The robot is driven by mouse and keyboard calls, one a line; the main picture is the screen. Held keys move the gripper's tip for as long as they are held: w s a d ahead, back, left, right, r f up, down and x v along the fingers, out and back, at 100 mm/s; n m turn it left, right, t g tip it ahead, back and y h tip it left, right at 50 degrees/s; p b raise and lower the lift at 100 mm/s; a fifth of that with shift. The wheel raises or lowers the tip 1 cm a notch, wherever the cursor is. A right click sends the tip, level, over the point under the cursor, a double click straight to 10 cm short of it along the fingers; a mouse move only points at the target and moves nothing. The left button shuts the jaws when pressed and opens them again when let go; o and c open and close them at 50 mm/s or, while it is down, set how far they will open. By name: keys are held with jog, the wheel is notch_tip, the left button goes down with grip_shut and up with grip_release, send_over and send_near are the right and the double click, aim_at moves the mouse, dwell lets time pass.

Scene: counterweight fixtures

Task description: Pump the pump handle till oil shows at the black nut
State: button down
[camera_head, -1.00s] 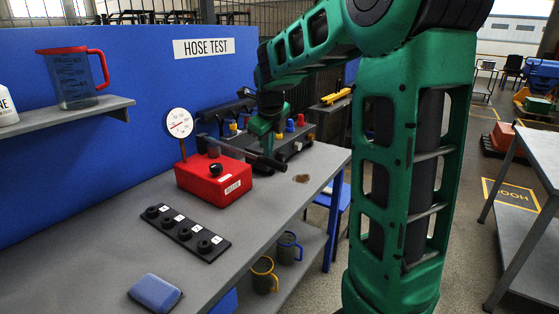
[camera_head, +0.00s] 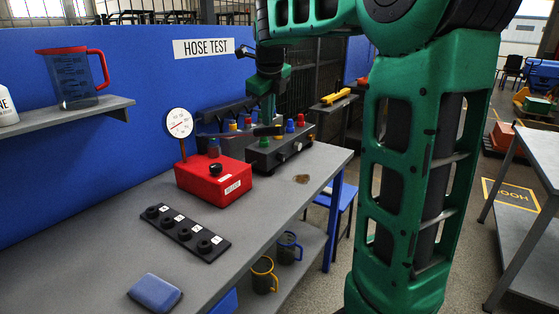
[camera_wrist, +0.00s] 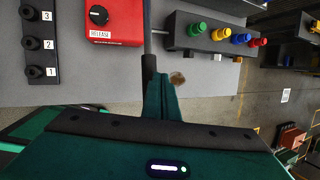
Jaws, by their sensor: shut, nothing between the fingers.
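The red pump box (camera_head: 214,180) stands on the bench with a round dial gauge (camera_head: 179,123) above it. The wrist view shows its black release knob (camera_wrist: 98,15). The pump handle (camera_wrist: 149,62) is a grey rod with a dark grip end, running beside my shut gripper (camera_wrist: 161,85); I cannot tell whether they touch. In the head view, the handle's dark end (camera_head: 266,131) is raised at my gripper (camera_head: 268,114). A manifold (camera_head: 280,150) with coloured caps stands to the right. I cannot pick out the black nut, and no oil is clearly seen at it.
A black strip (camera_head: 187,234) with numbered sockets and a blue block (camera_head: 155,292) lie on the bench (camera_head: 110,250). A brown stain (camera_head: 301,179) marks the bench near its right edge. Two mugs stand on the lower shelf. A jug (camera_head: 75,78) stands on the wall shelf.

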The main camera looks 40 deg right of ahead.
jog(key=shift+f, duration=1.85)
notch_tip(320, 180, up, 4)
jog(key=shift+f, duration=0.15)
jog(key=shift+s+a+n, duration=0.1)
jog(key=shift+a+n, duration=0.15)
jog(key=shift+n, duration=0.15)
jog(key=s+a+f+n+g+y, duration=0.1)
jog(key=s+f+n, duration=0.5)
jog(key=s, duration=0.6)
jog(key=s+a+f+n+g, duration=0.2)
jog(key=s+f+n, duration=0.4)
jog(key=s+n, duration=0.5)
jog(key=s+a+f+n+g+y, duration=0.1)
jog(key=s+f+n, duration=0.6)
jog(key=s, duration=0.6)
jog(key=shift+a+n+y, duration=0.3)
jog(key=shift+a+n, duration=0.05)
jog(key=shift+n, duration=0.35)
